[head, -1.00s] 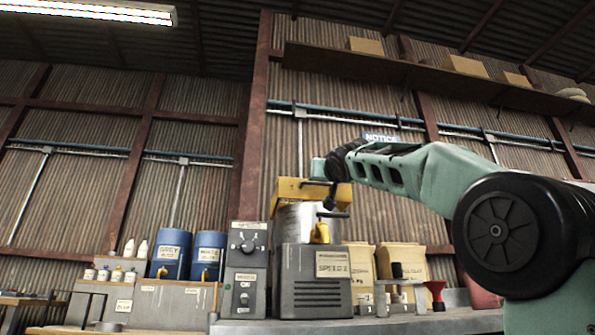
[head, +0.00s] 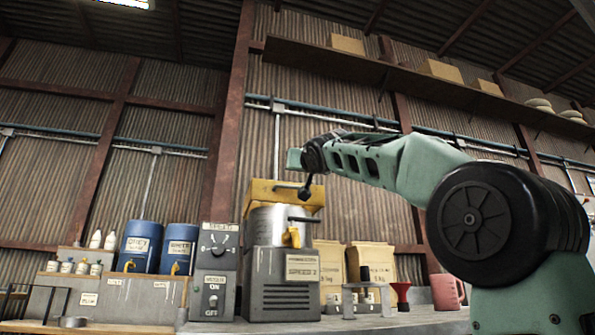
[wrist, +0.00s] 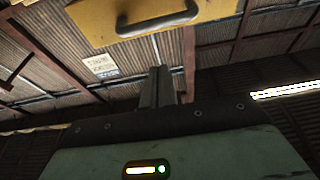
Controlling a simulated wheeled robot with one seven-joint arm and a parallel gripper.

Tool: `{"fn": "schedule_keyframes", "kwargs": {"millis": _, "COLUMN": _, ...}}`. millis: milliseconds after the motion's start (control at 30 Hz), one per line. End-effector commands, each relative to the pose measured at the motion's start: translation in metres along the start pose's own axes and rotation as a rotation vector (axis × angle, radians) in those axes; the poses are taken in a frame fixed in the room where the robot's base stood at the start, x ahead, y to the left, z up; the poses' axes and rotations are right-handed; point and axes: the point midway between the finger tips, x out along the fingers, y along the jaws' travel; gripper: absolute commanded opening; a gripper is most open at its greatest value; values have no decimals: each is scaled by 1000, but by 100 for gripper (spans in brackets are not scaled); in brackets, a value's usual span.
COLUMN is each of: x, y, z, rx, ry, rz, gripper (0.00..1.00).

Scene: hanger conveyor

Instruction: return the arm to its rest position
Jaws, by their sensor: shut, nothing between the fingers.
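My arm reaches in from the right in the head view, and its far end (head: 308,157) is raised just above the yellow lid (head: 284,196) of a mixer. Whether it touches the lid cannot be told. In the wrist view my gripper (wrist: 159,72) has its grey fingers together, with nothing between them. A yellow part with a curved handle (wrist: 158,22) fills the top of that view, beyond the fingertips.
The mixer's grey base (head: 284,290) stands on the bench beside a control box (head: 213,270) with a dial and an ON/OFF switch. Blue drums (head: 140,246) stand left. Paper bags (head: 371,258), a red funnel (head: 402,294) and a pink mug (head: 447,291) stand right. A shelf (head: 385,75) runs above.

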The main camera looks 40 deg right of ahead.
Motion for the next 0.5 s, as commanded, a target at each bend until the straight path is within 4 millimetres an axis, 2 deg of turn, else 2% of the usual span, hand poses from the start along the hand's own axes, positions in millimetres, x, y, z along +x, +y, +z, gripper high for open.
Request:
{"fn": "schedule_keyframes", "kwargs": {"millis": 33, "x": -11, "y": 0, "z": 8, "rx": 1, "ry": 0, "rz": -1, "gripper": 0}}
{"fn": "schedule_keyframes", "kwargs": {"millis": 300, "x": -58, "y": 0, "z": 17, "rx": 0, "ry": 2, "rz": 1, "gripper": 0}}
{"fn": "schedule_keyframes", "kwargs": {"millis": 500, "x": -77, "y": 0, "z": 20, "rx": 0, "ry": 2, "rz": 0, "gripper": 0}}
